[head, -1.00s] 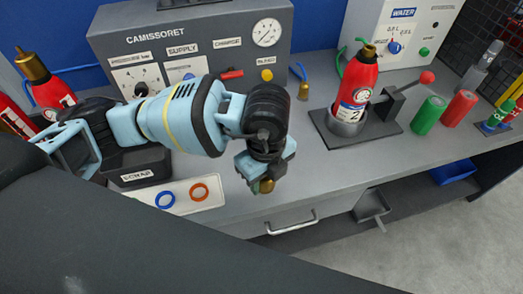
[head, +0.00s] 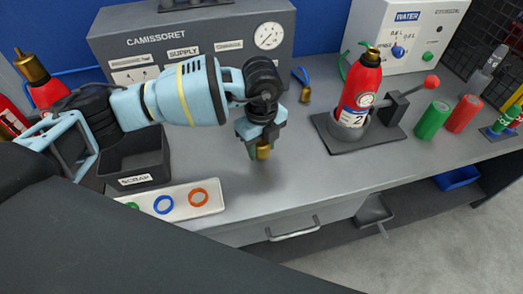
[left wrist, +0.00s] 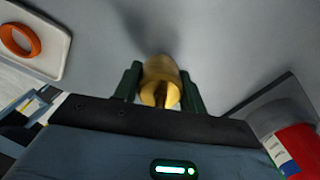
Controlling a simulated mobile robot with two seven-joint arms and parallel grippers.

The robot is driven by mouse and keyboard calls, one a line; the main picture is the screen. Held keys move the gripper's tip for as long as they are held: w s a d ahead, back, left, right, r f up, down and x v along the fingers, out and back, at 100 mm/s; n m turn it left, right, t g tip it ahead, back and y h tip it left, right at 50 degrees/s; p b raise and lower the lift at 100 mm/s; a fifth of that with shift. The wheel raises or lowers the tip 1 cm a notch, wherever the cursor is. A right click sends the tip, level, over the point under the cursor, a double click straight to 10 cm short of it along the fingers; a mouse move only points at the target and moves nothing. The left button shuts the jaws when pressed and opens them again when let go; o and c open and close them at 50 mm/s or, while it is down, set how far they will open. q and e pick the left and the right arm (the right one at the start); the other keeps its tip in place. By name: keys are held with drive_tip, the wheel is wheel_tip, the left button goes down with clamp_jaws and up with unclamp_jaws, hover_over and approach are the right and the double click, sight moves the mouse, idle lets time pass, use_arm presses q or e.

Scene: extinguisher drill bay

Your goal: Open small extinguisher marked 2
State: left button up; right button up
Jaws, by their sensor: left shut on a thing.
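The small red extinguisher marked 2 (head: 357,98) stands upright in a grey round holder (head: 347,131) on a dark base plate, with a brass fitting (head: 373,54) at its top. My left gripper (head: 262,143) is shut on a brass piece (head: 263,151) and holds it over the bench, left of the extinguisher. In the left wrist view the brass piece (left wrist: 160,80) sits between both dark fingers. Part of the red extinguisher (left wrist: 299,148) shows at the lower right there. My right gripper is not in view.
A red-knobbed lever clamp (head: 408,93) adjoins the holder. Green (head: 433,120) and red (head: 463,113) cylinders stand to its right. A scrap bin (head: 137,181) and a white tray (head: 182,202) with coloured rings lie left. The bench between gripper and holder is clear.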

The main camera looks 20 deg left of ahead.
use_arm(q)
drive_tip(key=shift+f, duration=1.2)
drive_tip(key=shift+f, duration=0.1)
drive_tip(key=o, duration=1.1)
wheel_tip(320, 180, up, 11)
drive_tip(key=shift+r+p, duration=0.15)
drive_tip(key=shift+p, duration=0.25)
drive_tip(key=shift+r, duration=0.45)
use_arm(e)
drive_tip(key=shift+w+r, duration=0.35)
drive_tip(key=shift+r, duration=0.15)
